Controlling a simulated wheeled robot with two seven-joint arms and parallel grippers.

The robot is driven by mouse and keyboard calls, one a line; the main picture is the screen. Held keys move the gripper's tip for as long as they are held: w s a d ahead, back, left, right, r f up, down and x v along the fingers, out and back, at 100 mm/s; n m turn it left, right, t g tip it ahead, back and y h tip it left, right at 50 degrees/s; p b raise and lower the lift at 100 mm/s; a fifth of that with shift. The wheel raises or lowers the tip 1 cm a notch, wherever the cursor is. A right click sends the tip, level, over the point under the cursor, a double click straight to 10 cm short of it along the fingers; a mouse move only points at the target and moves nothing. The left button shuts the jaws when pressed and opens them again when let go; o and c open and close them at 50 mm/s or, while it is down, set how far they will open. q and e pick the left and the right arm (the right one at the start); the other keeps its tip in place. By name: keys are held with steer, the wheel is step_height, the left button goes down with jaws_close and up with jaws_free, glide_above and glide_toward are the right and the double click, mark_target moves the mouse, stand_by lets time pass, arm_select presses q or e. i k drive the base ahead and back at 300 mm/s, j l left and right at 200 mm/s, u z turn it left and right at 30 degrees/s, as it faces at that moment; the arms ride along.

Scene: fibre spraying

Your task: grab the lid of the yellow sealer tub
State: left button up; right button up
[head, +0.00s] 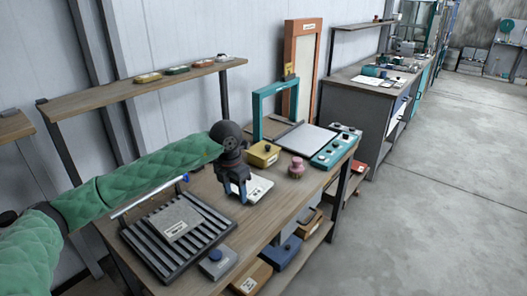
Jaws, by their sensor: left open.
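The yellow sealer tub (264,154) stands on the workbench, right of my left gripper. My left gripper (237,198) points down over the bench, left of and nearer than the tub. My right gripper is out of view.
A white labelled plate (259,187) lies by the fingers. A pink knobbed object (297,168) stands right of the tub. A teal frame (256,112) rises behind it. A slatted black tray (150,246) and a blue-grey box (218,263) occupy the bench's near end.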

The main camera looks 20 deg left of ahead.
mark_target(262, 150)
steer(key=i, duration=0.75)
steer(key=i+j, duration=0.15)
steer(key=i, duration=0.6)
